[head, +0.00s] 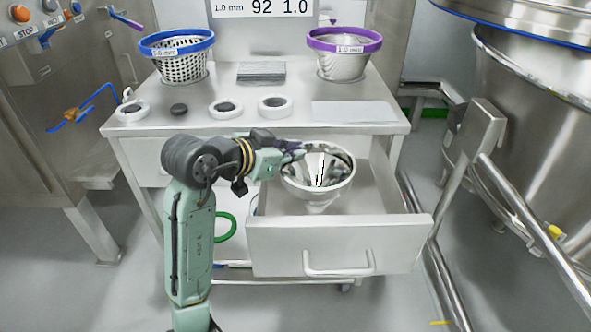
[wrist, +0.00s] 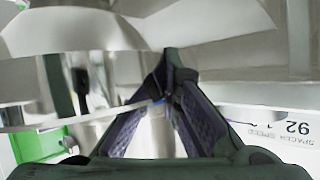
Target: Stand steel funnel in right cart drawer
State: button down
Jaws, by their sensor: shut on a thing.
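The steel funnel (head: 318,180) is a shiny wide-mouthed cone, upright over the open right cart drawer (head: 340,243). Its narrow lower end points down into the drawer; whether it touches the drawer floor I cannot tell. My gripper (head: 297,152) is at the funnel's upper left rim and shut on it. In the wrist view the fingertips of my gripper (wrist: 168,75) meet at the rim, and the funnel's curved steel wall (wrist: 80,30) fills the upper part of the picture.
The steel cart top (head: 190,122) carries a blue-rimmed basket (head: 178,58), a purple-rimmed sieve (head: 343,62), several white rings (head: 226,108) and a grey stack (head: 261,72). A large steel vessel (head: 540,130) with pipes stands close on the right. The drawer's right part is empty.

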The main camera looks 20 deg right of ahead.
aim_at(316, 185)
jog(key=shift+f, duration=1.95)
jog(key=shift+f+b, duration=0.15)
jog(key=shift+b, duration=0.15)
jog(key=c, duration=1.8)
grip_release()
